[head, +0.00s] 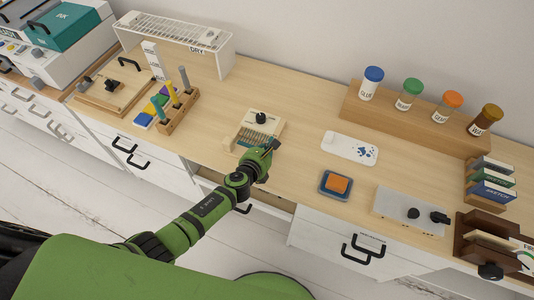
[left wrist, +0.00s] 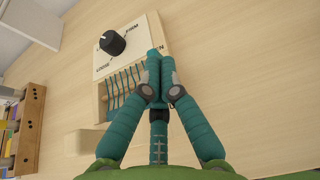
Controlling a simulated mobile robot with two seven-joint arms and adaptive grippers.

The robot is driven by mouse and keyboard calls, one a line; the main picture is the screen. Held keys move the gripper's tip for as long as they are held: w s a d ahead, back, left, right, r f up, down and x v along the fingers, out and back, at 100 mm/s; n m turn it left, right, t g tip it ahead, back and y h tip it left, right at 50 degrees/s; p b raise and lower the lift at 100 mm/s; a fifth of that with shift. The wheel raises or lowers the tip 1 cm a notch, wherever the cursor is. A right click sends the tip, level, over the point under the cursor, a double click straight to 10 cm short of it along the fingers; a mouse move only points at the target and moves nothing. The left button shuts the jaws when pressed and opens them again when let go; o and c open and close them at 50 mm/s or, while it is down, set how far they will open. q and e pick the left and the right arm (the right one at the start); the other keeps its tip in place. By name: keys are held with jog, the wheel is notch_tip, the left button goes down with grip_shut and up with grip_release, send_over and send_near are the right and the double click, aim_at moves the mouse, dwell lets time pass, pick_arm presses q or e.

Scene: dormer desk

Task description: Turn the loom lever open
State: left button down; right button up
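The loom (head: 246,138) is a small pale wooden frame on the desk with a black knob (head: 260,118) on its upper plate. In the left wrist view the loom (left wrist: 150,35) shows teal warp threads, the knob (left wrist: 112,43) and the words FIRM and LOOSE. A third word ends in "EN", partly covered by my fingers. My left gripper (head: 273,145) is at the loom's front right corner. In the left wrist view its teal fingertips (left wrist: 160,58) are together over the loom's right edge. I cannot make out the lever; the fingers may hide it. My right gripper is not in view.
Right of the loom lie a white card (head: 349,148) and a blue tray (head: 325,189) with an orange block (head: 337,183). A wooden peg rack (head: 180,113) stands to the left. A drawer below the loom looks partly open. Bare desktop surrounds the loom.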

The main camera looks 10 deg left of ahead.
pick_arm(q)
jog(key=shift+w+r, duration=0.35)
jog(key=shift+w, duration=0.25)
jog(key=shift+w+d+r, duration=0.1)
jog(key=shift+w, duration=0.4)
jog(key=shift+w+d+r, duration=0.1)
jog(key=shift+w, duration=0.35)
jog(key=shift+w+d, duration=0.1)
jog(key=shift+w, duration=0.15)
jog(key=shift+r, duration=0.15)
jog(key=shift+r+p, duration=0.75)
jog(key=shift+p, duration=0.25)
